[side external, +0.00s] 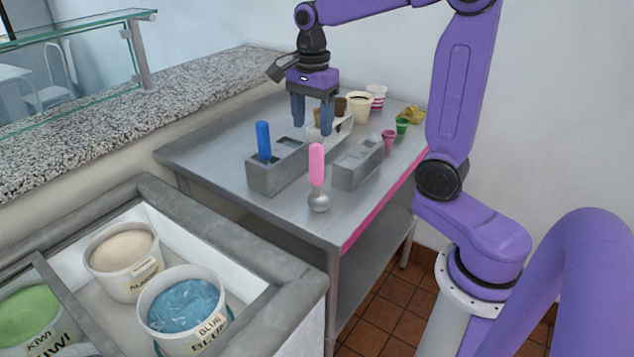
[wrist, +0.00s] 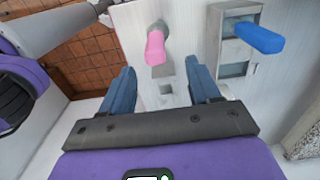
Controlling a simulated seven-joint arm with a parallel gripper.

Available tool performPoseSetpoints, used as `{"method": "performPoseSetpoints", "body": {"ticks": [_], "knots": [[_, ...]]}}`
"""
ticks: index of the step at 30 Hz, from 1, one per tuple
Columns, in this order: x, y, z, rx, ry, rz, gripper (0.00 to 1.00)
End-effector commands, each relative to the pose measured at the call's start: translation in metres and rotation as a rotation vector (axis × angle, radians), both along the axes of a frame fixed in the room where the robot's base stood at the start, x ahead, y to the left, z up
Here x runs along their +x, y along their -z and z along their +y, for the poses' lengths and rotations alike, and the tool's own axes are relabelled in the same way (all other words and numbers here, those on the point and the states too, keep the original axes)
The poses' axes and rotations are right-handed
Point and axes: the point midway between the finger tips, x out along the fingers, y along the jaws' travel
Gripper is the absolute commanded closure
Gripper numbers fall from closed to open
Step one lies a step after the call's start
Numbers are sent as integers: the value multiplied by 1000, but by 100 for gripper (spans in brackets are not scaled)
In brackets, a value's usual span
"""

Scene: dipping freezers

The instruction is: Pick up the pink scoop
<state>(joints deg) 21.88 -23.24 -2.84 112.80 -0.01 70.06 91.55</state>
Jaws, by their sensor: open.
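The pink scoop (side external: 317,165) stands upright, pink handle up, near the front edge of the metal table, its round metal bowl at the bottom. In the wrist view the pink handle (wrist: 155,47) shows ahead of my fingers, roughly in line with the gap between them. My gripper (side external: 312,126) is open and empty, pointing down above the table. In the side view it is above and behind the scoop, apart from it. In the wrist view both blue fingers (wrist: 162,74) are spread.
A grey holder (side external: 262,182) with a blue-handled scoop (side external: 263,140) stands left of the pink scoop. An empty-looking grey holder (side external: 345,180) stands to its right. Several cups, including a pink one (side external: 389,139), are at the back right. Ice cream tubs sit in the freezer (side external: 240,258) at front left.

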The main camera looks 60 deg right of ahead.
Motion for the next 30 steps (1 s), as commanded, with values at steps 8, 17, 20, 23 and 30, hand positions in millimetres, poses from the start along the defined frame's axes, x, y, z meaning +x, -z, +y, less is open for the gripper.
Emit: {"method": "performPoseSetpoints", "body": {"ticks": [8, 17, 20, 23, 30], "knots": [[-1, 49, 0, 0, -1, 4, 38], [-2, 69, -1, 0, -1, 2, 38], [-7, 82, -2, 0, -2, 6, 38], [-10, 96, -4, 0, -2, 5, 38], [-8, 114, -3, 0, -1, 0, 38]]}}
